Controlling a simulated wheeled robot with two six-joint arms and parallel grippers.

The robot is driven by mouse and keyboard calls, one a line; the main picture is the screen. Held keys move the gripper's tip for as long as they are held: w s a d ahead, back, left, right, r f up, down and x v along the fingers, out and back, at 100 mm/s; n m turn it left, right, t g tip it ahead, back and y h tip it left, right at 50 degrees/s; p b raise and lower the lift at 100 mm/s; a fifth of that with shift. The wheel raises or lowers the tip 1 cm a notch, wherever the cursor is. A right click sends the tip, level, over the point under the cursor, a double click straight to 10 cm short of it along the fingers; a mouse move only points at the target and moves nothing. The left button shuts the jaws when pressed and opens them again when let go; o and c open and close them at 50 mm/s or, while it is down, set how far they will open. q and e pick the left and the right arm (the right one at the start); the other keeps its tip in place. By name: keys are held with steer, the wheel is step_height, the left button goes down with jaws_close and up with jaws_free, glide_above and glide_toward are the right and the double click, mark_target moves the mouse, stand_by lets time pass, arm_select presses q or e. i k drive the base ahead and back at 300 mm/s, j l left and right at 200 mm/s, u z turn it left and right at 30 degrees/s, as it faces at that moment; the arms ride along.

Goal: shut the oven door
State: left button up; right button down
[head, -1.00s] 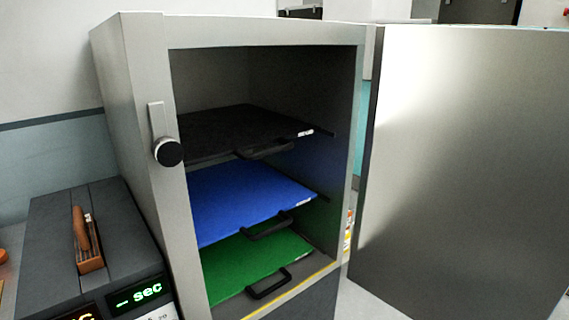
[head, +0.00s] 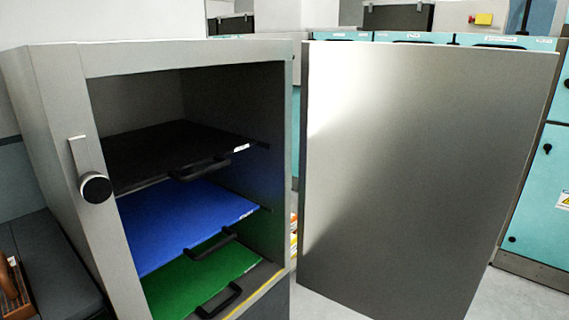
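The oven (head: 58,120) is a grey metal cabinet on the left of the head view, with its front open. Its door (head: 415,170) is a large flat grey panel, swung wide open to the right of the opening. A latch with a round black knob (head: 95,188) sits on the left front edge of the oven. Inside are three shelves with handles: a black one (head: 170,150), a blue one (head: 185,222) and a green one (head: 205,280). Neither of my grippers is in view.
A dark grey device (head: 55,265) with a brown holder (head: 14,290) stands at the lower left beside the oven. Teal cabinets (head: 540,190) stand behind and right of the door. Pale floor (head: 520,300) shows clear at the lower right.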

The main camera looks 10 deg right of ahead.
mark_target(414, 158)
steer(key=k+j+u, duration=0.15)
steer(key=k, duration=0.5)
steer(key=l+u, duration=0.15)
steer(key=u, duration=0.25)
steer(key=l+u, duration=0.1)
steer(key=u, duration=0.3)
steer(key=l+u, duration=0.15)
steer(key=u, duration=0.25)
steer(key=l+u, duration=0.15)
steer(key=u, duration=0.25)
steer(key=k+l, duration=0.1)
steer(key=l, duration=0.45)
steer(key=k+l, duration=0.15)
steer(key=l, duration=0.45)
steer(key=k+l, duration=0.1)
steer(key=l, duration=0.45)
steer(key=k+l, duration=0.1)
steer(key=l, duration=0.5)
steer(key=k+l, duration=0.1)
steer(key=l, duration=0.45)
steer(key=k+l, duration=0.15)
steer(key=l, duration=0.4)
steer(key=k+l, duration=0.1)
steer(key=l, duration=0.5)
steer(key=k+l, duration=0.1)
steer(key=l, duration=0.45)
